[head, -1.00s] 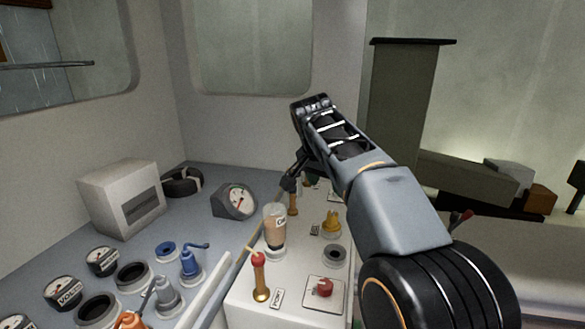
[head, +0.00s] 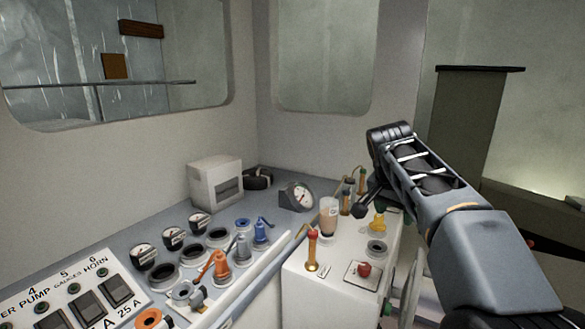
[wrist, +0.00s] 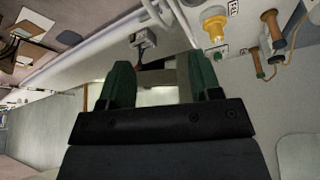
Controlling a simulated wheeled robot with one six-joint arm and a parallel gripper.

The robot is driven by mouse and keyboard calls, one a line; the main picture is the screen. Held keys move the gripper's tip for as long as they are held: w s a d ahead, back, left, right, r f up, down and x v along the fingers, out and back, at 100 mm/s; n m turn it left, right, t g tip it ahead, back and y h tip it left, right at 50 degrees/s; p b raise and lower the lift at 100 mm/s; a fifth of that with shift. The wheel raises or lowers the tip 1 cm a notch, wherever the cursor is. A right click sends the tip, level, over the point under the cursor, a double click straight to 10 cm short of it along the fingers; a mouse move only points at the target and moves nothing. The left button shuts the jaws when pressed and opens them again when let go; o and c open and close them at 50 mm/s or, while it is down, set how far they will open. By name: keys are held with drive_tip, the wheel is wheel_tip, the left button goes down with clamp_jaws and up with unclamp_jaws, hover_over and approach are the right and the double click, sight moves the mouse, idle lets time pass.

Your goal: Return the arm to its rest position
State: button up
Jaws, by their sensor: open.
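My arm reaches in from the lower right in the head view, over the white console. In the wrist view my gripper (wrist: 160,88) shows two dark green fingers set well apart, with nothing between them. In the head view the fingers are mostly hidden behind my arm. The gripper hangs above the far right part of the white console (head: 318,268), apart from its fittings as far as I can see.
On the console stand a red-topped brass lever (head: 312,250), a clear brown-filled cup (head: 328,217), a red knob (head: 364,269) and a yellow fitting (head: 378,222). Gauges, several plugs and a switch panel (head: 75,300) lie left. A grey column (head: 462,125) stands right.

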drive_tip(key=s+a+f+n+y, duration=0.1)
drive_tip(key=s+f+n, duration=0.2)
drive_tip(key=f, duration=0.2)
drive_tip(key=s+a+f+n+y, duration=0.1)
drive_tip(key=s+a+f+n, duration=0.1)
drive_tip(key=f, duration=0.3)
drive_tip(key=s+a+f+n, duration=0.1)
drive_tip(key=s+f+n, duration=0.3)
drive_tip(key=f, duration=0.1)
drive_tip(key=shift+s+a+f+t+y, duration=0.1)
drive_tip(key=shift+s+a+t+y, duration=0.2)
drive_tip(key=shift+y, duration=0.1)
drive_tip(key=s+a+f, duration=0.1)
drive_tip(key=s+f, duration=0.2)
drive_tip(key=s, duration=0.5)
drive_tip(key=shift+a+f+n+t+y, duration=0.2)
drive_tip(key=shift+f+n+t+y, duration=0.1)
drive_tip(key=shift+f+n+y, duration=0.1)
drive_tip(key=shift+s, duration=0.1)
